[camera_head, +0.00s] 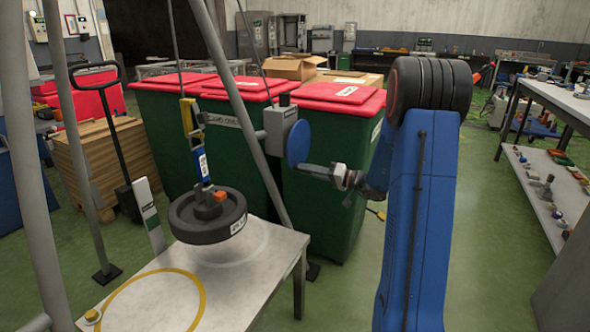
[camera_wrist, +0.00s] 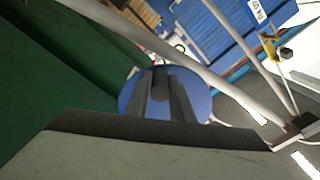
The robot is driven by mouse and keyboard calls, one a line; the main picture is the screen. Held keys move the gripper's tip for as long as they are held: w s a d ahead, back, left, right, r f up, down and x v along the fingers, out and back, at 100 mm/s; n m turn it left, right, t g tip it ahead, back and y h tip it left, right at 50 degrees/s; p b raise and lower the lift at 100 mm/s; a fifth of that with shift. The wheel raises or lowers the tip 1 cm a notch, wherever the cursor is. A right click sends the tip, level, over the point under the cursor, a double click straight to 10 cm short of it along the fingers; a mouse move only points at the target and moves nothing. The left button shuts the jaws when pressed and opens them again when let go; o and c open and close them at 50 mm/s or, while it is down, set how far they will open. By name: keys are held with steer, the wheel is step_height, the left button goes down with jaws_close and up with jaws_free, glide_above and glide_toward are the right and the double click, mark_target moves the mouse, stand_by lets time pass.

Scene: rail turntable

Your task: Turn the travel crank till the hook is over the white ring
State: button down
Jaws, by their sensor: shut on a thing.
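The travel crank is a blue disc (camera_head: 299,144) on a grey box on the sloping grey frame leg. My gripper (camera_head: 312,169) is at the disc's lower right edge. In the wrist view its fingers (camera_wrist: 161,90) are shut on a dark handle in front of the blue disc (camera_wrist: 128,97). A hoist with yellow and blue parts (camera_head: 203,165) hangs by a line, with a round black weight (camera_head: 208,215) below it. The weight hangs over the table near the white ring (camera_head: 262,240), covering part of it. The hook itself is hard to make out.
A yellow ring (camera_head: 200,307) is marked on the front left of the grey table (camera_head: 272,282). Green bins with red lids (camera_head: 337,207) stand close behind the crank. Frame legs (camera_head: 238,95) slope around the table.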

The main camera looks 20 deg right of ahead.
steer(key=shift+w+d+f, duration=0.15)
steer(key=shift+d+f, duration=0.05)
steer(key=shift+d, duration=0.1)
steer(key=shift+w+d+f, duration=0.5)
steer(key=shift+w+d, duration=0.15)
steer(key=shift+d, duration=0.15)
stand_by(0.4)
steer(key=shift+d, duration=0.1)
steer(key=shift+w+d+f, duration=0.2)
steer(key=shift+w+d, duration=0.4)
steer(key=shift+d, duration=0.1)
steer(key=c, duration=1.4)
jaws_free()
steer(key=shift+o, duration=0.2)
steer(key=v, duration=0.8)
